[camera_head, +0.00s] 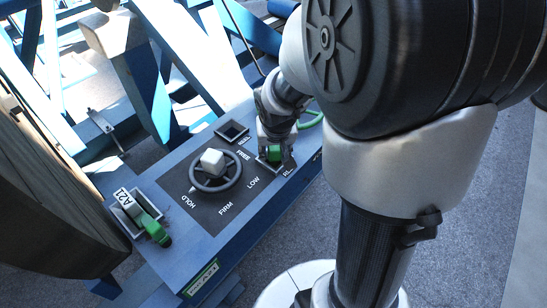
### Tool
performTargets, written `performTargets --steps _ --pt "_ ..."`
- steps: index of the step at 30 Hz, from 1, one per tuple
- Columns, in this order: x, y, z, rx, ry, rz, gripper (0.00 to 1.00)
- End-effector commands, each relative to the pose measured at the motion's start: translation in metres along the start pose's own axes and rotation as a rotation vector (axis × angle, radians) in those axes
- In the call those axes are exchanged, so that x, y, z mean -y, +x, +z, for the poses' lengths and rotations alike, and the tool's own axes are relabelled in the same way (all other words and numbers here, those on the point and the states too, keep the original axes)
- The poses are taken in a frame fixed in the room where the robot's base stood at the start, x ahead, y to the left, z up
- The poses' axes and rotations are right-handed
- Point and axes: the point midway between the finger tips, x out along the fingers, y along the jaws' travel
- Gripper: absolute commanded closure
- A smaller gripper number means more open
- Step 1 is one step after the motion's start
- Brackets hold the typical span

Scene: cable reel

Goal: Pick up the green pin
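My gripper (276,142) reaches down to the right part of the blue panel, past the dial. A small green piece (273,154), which may be the green pin, shows right at its fingertips, in or over a dark square recess. I cannot tell whether the fingers are closed on it, since they are small and partly hidden by my wrist. A green lever-like part (152,228) sits in a light frame marked A21 at the panel's left end. A green curved handle (313,119) shows behind my gripper, partly hidden by my arm.
A dial with a white knob (212,160) stands on the dark plate, marked HOLD, FIRM, LOW and FREE. An empty-looking square socket (232,131) is behind it. A large dark reel (50,190) is at left, with blue frame beams (145,95) behind.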

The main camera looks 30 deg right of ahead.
Motion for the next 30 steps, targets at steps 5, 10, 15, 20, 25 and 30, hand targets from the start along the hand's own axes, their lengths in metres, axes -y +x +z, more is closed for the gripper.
performTargets --steps 5,10,15,20,25,30 --pt "0.0000 -0.0001 0.0000 0.000 0.000 0.000 0.78" --pt "0.0000 -0.0001 0.0001 0.000 0.000 0.000 0.89" --pt "0.0000 0.0000 0.0001 0.000 0.000 0.000 1.00" --pt "0.0002 -0.0004 -0.0008 -0.002 0.000 -0.001 1.00" --pt "0.0002 -0.0006 -0.0009 -0.002 0.000 0.000 1.00" --pt "0.0001 -0.0070 -0.0038 -0.003 0.000 0.000 1.00"
